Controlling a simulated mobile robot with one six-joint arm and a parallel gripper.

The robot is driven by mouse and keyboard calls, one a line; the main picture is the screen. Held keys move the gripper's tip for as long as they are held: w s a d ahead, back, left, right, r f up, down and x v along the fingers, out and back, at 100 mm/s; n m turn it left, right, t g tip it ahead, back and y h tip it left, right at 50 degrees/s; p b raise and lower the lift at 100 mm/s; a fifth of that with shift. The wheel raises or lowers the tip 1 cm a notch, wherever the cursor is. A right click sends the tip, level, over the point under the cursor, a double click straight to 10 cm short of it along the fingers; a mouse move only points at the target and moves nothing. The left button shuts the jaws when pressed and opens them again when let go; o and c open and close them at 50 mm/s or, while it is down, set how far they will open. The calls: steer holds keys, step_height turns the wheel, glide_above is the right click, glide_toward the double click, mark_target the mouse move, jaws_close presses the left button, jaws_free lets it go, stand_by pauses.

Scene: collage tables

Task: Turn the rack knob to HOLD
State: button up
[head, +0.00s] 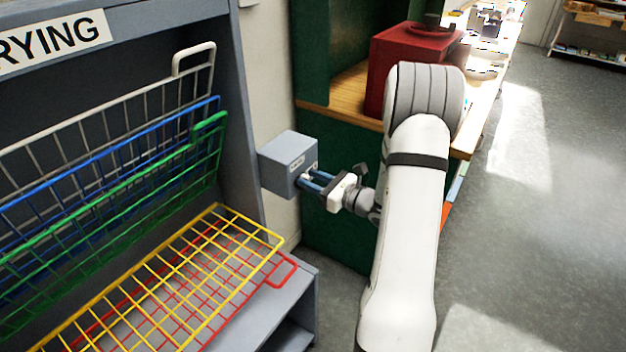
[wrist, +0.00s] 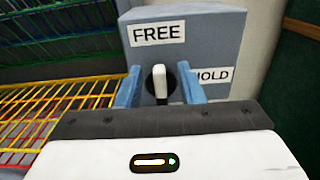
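The rack knob (wrist: 160,84) is a white upright lever on a dark round base, on the front of a grey-blue box (head: 287,158). In the wrist view its tip points up toward the FREE label (wrist: 156,33). The HOLD label (wrist: 213,76) is to its right, partly hidden by a finger. My gripper (wrist: 160,88) has its two blue fingers apart, one on each side of the knob, with gaps visible between. In the head view my gripper (head: 312,182) reaches the box front from the right; the knob is small there and mostly hidden by the fingers.
A drying rack with coloured wire shelves, including a yellow one (head: 215,240), stands left of the box. A green cabinet (head: 345,190) with a wooden top and a red box (head: 400,62) are behind my arm. Open grey floor (head: 540,200) lies to the right.

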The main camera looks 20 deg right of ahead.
jaws_close()
stand_by(0.5)
steer(key=m+p, duration=0.2)
steer(key=m, duration=0.1)
steer(key=shift+w+d+r+p, duration=0.1)
steer(key=shift+w+d+p, duration=0.1)
steer(key=shift+d+p, duration=0.2)
steer(key=m, duration=0.1)
steer(key=m+p, duration=0.2)
steer(key=m, duration=0.1)
steer(key=shift+w+d+f, duration=0.2)
steer(key=shift+d, duration=0.05)
steer(key=m+p, duration=0.2)
steer(key=m, duration=0.1)
steer(key=f+m+p, duration=0.1)
steer(key=m, duration=0.1)
steer(key=shift+w+d+p, duration=0.2)
steer(key=shift+d+p, duration=0.1)
steer(key=shift+d, duration=0.05)
steer(key=m+p, duration=0.1)
steer(key=m, duration=0.2)
steer(key=f+m+p, duration=0.1)
steer(key=m, duration=0.1)
steer(key=shift+w+d+f+m, duration=0.1)
steer(key=shift+f+m, duration=0.05)
steer(key=shift+m, duration=0.25)
